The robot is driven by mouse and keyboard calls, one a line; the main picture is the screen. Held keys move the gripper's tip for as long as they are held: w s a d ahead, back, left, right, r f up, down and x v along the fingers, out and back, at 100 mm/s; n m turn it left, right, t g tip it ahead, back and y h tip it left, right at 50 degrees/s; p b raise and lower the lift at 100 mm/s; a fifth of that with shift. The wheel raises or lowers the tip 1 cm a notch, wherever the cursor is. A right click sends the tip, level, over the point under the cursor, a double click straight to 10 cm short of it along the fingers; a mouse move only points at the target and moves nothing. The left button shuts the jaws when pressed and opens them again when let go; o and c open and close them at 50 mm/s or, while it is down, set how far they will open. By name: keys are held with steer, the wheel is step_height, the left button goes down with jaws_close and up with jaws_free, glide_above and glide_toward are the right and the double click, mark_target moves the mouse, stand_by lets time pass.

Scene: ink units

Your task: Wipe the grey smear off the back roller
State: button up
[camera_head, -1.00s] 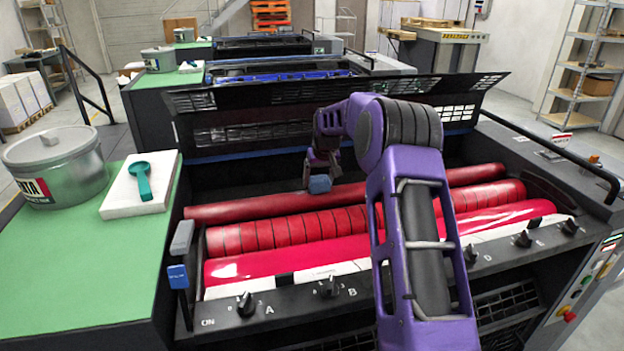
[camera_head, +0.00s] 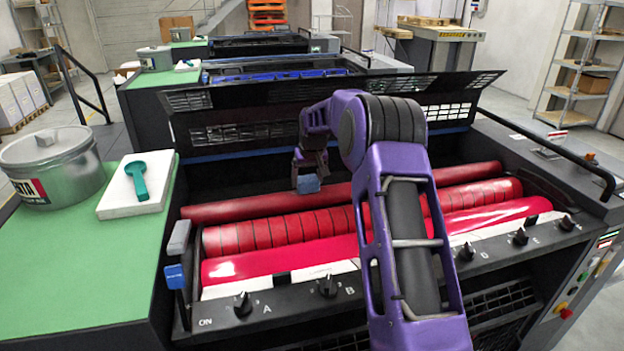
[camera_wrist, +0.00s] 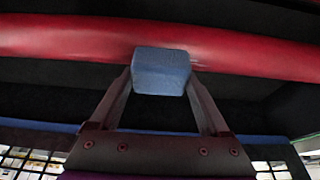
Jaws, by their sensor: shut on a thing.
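My gripper (camera_head: 308,164) is shut on a blue sponge block (camera_head: 307,184), which hangs below its fingers. The back roller (camera_head: 240,211) is the smooth dark red one, farthest back in the open press. The sponge is at the roller's rear side, left of its middle. In the wrist view the sponge (camera_wrist: 162,72) overlaps the lower edge of the roller (camera_wrist: 70,39); I cannot tell for sure whether they touch. I make out no grey smear on the visible roller surface. My arm hides part of the roller to the right.
A ribbed red roller (camera_head: 270,233) and a glossy red roller (camera_head: 300,255) lie in front. The raised black guard (camera_head: 250,130) stands behind. An ink tin (camera_head: 55,170) and a white pad with a teal spoon (camera_head: 138,175) are on the green top at left.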

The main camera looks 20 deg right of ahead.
mark_target(285, 194)
steer(key=shift+a+f, duration=0.15)
steer(key=shift+a, duration=3.2)
steer(key=shift+s, duration=0.1)
steer(key=shift+r+p, duration=0.3)
steer(key=shift+r, duration=2.75)
steer(key=shift+r, duration=0.1)
step_height(285, 194, up, 3)
steer(key=shift+f, duration=0.1)
steer(key=shift+f, duration=0.15)
